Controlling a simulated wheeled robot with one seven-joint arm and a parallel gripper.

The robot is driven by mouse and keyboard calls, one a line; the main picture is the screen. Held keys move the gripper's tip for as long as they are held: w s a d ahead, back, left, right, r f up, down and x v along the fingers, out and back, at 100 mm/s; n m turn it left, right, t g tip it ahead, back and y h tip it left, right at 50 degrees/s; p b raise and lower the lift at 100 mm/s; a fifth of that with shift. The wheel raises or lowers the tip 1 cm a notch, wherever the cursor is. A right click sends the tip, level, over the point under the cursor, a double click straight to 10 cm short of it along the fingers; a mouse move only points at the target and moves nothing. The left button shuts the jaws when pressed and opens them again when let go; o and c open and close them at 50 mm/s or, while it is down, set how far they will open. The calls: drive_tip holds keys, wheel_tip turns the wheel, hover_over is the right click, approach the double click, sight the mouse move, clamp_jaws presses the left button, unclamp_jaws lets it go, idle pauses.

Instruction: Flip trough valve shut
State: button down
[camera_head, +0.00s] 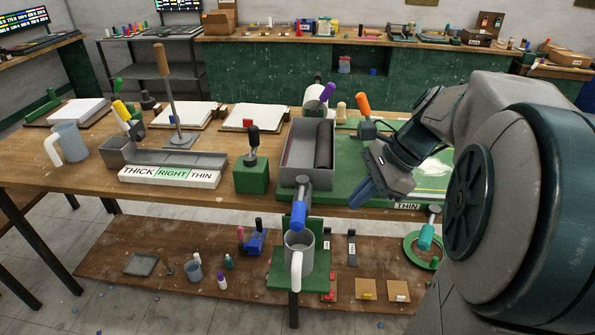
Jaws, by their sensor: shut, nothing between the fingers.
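The trough (295,165) is a grey open box on the green bench top, with a dark roller inside at its right. A valve with a blue handle (299,216) sticks out of the trough's front end, and the handle hangs down toward me. My gripper (358,203) is shut and empty, to the right of the blue handle and apart from it. A grey mug (299,262) with a white handle stands below the valve on a green ledge. I cannot tell whether anything flows from the valve.
A green block with a black knob (251,175) stands left of the trough. An orange-handled lever (364,108) stands behind my gripper. A teal handle (426,236) hangs at the bench front on the right. A "THICK RIGHT THIN" sign (170,176) lies left.

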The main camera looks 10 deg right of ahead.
sight(300, 202)
drive_tip(key=w+d+r+m, duration=0.1)
drive_tip(key=w+d+r+m+y, duration=0.1)
drive_tip(key=d+m, duration=0.1)
drive_tip(key=shift+m+t, duration=0.3)
drive_tip(key=shift+t, duration=0.1)
drive_tip(key=shift+a, duration=0.1)
drive_tip(key=a+r+x, duration=0.1)
drive_tip(key=a+x, duration=0.1)
drive_tip(key=x, duration=1.1)
drive_tip(key=shift+w+r+p, duration=0.2)
drive_tip(key=shift+w+p, duration=0.1)
drive_tip(key=shift+p, duration=0.15)
drive_tip(key=shift+w+a, duration=0.1)
